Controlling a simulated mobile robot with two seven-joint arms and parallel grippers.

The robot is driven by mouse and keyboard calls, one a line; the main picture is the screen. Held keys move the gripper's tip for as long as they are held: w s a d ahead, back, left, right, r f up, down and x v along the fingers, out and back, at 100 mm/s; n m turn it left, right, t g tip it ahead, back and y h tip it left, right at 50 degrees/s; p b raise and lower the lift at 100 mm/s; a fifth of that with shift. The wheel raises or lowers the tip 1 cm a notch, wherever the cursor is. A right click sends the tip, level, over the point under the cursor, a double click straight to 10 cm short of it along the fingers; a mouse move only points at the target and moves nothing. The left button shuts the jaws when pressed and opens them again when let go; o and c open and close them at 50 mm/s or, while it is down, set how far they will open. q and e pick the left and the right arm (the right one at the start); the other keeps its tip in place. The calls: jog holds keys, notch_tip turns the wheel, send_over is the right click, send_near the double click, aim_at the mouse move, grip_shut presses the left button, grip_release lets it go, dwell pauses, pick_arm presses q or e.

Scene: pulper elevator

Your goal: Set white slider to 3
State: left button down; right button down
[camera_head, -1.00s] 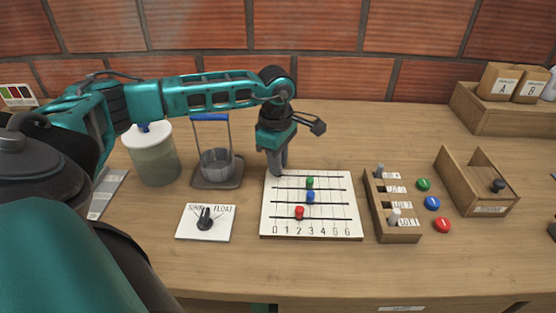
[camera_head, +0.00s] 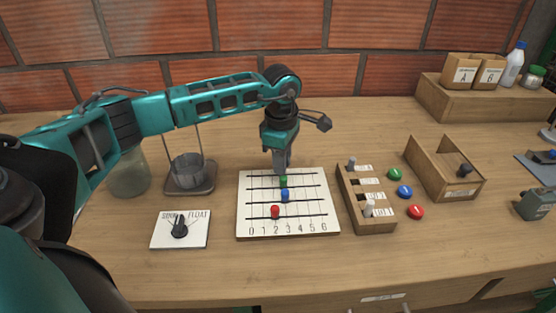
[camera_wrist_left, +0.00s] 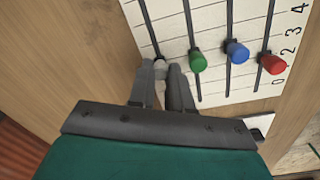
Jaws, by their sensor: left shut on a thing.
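A white board (camera_head: 253,206) has several rails above a scale from 0 to 6. The white slider (camera_wrist_left: 160,66) is on the rail farthest from the scale numbers, between the fingertips of my left gripper (camera_wrist_left: 168,72). In the head view my left gripper (camera_head: 281,168) points down at the back rail, roughly above the 3 column, and hides the white slider. My left gripper is shut on it. The green slider (camera_head: 283,181) and blue slider (camera_head: 285,195) stand near 3. The red slider (camera_head: 275,212) stands near 2. My right gripper is out of view.
A SINK/FLOAT dial plate (camera_head: 163,231) lies left of the board. Behind it is a stand with a metal cup (camera_head: 187,170). A wooden switch box (camera_head: 372,216) and green, blue and red buttons (camera_head: 416,212) are to the right. The table in front is clear.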

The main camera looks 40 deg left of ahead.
pick_arm(q)
jog(key=c, duration=1)
grip_release()
jog(key=shift+c, duration=0.2)
